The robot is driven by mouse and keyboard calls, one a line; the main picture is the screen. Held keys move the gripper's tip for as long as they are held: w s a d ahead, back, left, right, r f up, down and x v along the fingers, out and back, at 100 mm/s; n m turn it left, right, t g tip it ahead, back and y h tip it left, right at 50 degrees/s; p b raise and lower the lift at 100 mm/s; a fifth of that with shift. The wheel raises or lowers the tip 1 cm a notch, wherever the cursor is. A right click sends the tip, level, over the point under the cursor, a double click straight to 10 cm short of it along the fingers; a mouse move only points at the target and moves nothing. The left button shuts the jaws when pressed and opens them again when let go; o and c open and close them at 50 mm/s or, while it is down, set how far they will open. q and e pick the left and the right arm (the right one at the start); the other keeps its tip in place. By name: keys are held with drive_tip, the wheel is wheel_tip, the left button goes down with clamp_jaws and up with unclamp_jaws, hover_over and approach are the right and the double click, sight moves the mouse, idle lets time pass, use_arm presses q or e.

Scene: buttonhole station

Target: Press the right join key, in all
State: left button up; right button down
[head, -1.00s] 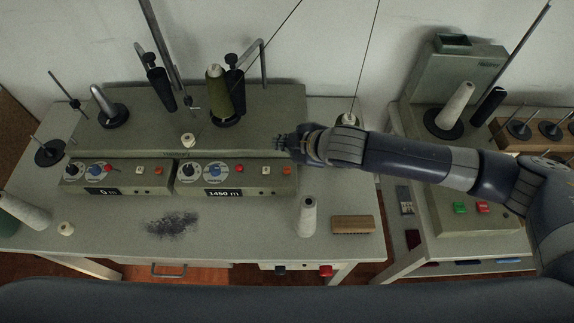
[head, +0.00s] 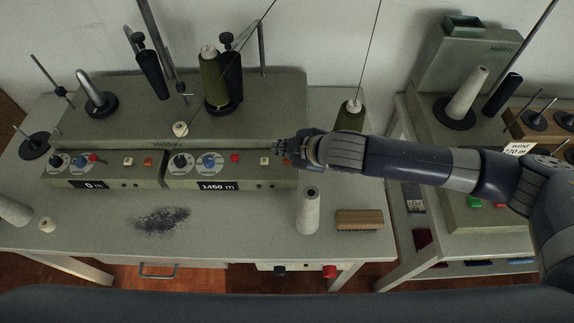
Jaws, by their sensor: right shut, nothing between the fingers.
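The right control box (head: 230,176) stands on the grey bench and shows "1450 m". Its face has two dials, a red round lamp or button (head: 235,158) and a pale square key (head: 264,161). My right gripper (head: 280,150) is shut and empty at the box's right end, beside the pale key. It covers most of the spot where a red-orange key shows. I cannot tell whether the fingers touch the box. No lettering on the keys can be read. The left control box (head: 105,176) shows "0 m" and has a similar pale key and red key. My left gripper is out of view.
A white cone (head: 307,211) and a wooden brush (head: 359,220) are at the front right. Dark lint (head: 161,221) lies on the bench. A second table stands right.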

sight(287, 161)
drive_tip(key=shift+f, duration=0.7)
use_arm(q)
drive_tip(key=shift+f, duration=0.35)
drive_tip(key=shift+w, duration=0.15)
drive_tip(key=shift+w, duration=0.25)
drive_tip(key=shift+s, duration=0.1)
use_arm(e)
drive_tip(key=shift+f, duration=0.4)
